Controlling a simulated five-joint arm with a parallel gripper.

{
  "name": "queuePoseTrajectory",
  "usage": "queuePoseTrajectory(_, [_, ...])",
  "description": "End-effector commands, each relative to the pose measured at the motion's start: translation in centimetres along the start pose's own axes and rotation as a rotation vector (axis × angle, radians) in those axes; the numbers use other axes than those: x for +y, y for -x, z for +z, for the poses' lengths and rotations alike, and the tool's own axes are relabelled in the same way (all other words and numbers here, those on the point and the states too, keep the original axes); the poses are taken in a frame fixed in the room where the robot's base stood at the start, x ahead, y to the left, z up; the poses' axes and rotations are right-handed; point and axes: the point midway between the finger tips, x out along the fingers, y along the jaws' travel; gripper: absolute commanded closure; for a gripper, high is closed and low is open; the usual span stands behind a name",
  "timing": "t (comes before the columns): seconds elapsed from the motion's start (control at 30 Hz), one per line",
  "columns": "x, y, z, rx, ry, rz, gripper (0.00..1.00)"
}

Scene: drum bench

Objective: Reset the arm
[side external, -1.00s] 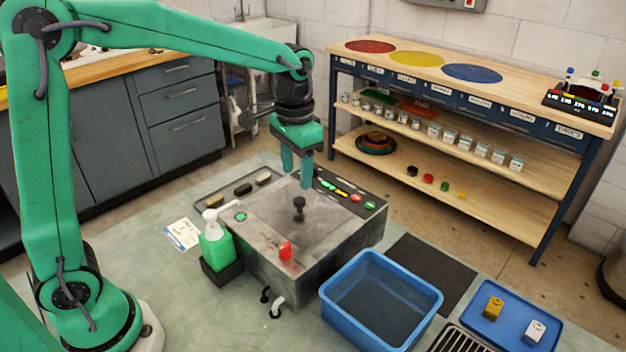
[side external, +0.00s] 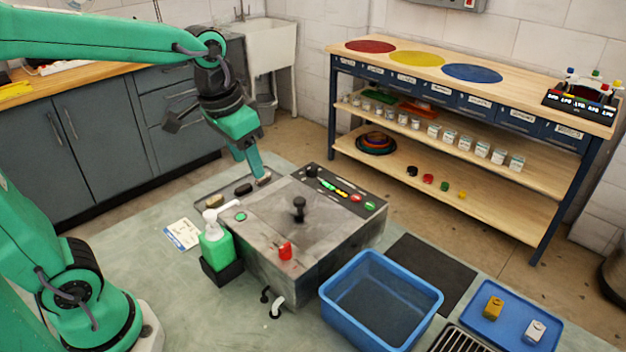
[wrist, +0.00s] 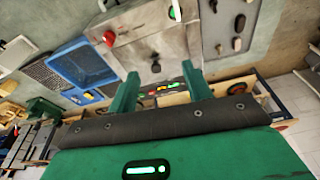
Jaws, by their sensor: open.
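My green arm reaches in from the left in the side external view. My gripper (side external: 252,172) is tilted, above the back left of the grey drum unit (side external: 290,222) and near the tray with dark pieces beside it. In the wrist view my gripper's two green fingers (wrist: 162,90) stand apart with nothing between them, and the drum unit (wrist: 185,42) lies beyond them. The unit has a black knob (side external: 299,208) in its top, a red knob (side external: 285,251) at the front and a button panel (side external: 345,190) along its back.
A green soap bottle (side external: 215,245) stands in a black holder left of the unit. A blue bin (side external: 350,330) and a blue tray (side external: 515,325) with a yellow and a white piece are at the front right. A shelf bench (side external: 470,135) stands behind.

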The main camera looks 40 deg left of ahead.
Motion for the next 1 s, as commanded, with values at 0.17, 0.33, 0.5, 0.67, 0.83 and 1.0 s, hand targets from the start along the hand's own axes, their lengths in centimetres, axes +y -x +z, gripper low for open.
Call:
queuePoseTrajectory(0.17, [-0.5,1.2,2.8,0.074,0.030,-0.008,0.50])
queuePoseTrajectory(0.33, [-0.8,1.7,5.4,0.140,0.055,-0.015,0.50])
queuePoseTrajectory(0.5, [-1.1,1.8,7.7,0.203,0.079,-0.022,0.50])
queuePoseTrajectory(0.67, [-1.2,1.7,9.2,0.243,0.093,-0.027,0.50])
queuePoseTrajectory(0.83, [-1.2,1.6,9.8,0.260,0.101,-0.029,0.50])
queuePoseTrajectory(1.0, [-1.2,1.5,9.8,0.260,0.101,-0.030,0.50])
